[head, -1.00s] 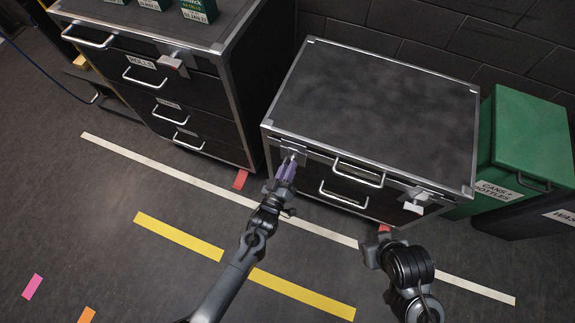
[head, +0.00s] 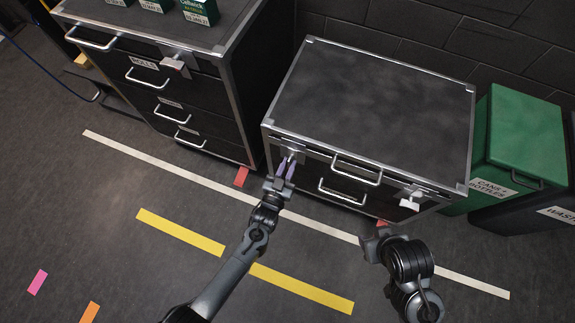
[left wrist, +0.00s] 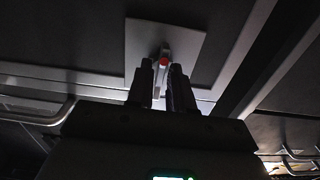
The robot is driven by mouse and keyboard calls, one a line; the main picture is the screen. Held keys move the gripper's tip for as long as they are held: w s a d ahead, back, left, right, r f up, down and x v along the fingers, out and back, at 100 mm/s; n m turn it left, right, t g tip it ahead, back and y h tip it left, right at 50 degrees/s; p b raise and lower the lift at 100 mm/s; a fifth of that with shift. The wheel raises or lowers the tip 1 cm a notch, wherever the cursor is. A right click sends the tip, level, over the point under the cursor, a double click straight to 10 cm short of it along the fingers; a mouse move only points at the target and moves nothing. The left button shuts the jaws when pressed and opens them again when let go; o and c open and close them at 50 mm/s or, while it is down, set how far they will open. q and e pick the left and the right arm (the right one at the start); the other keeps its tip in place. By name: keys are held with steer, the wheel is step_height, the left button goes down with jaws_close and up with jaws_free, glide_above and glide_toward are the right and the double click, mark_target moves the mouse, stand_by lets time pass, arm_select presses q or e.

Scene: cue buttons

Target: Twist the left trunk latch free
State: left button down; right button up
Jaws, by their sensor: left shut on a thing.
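The black trunk (head: 375,95) with metal edges stands right of centre in the head view. Its left latch (head: 291,153) is on the front near the left corner, partly covered by my left gripper (head: 287,166). In the left wrist view, the pale latch plate (left wrist: 190,45) is above the fingers, and a pale latch handle with a red spot (left wrist: 164,61) sits between the fingertips of my left gripper (left wrist: 163,72). That gripper is shut on the handle. The right latch (head: 410,203) has a pale handle.
A black drawer cabinet (head: 215,115) stands left of the trunk, with green boxes on top. Front handles (head: 357,170) stick out from the trunk beside the left latch. A green bin (head: 520,130) is at the right. The taped floor in front is clear.

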arm_select(q)
steer(key=shift+s+f, duration=0.1)
steer(key=shift+f, duration=0.15)
steer(key=c, duration=1.4)
jaws_free()
steer(key=shift+o, duration=0.8)
steer(key=shift+r, duration=0.1)
steer(key=shift+r, duration=0.1)
steer(key=p+v, duration=0.4)
steer(key=v, duration=0.6)
steer(key=shift+s+a, duration=0.2)
steer(key=shift+s, duration=0.15)
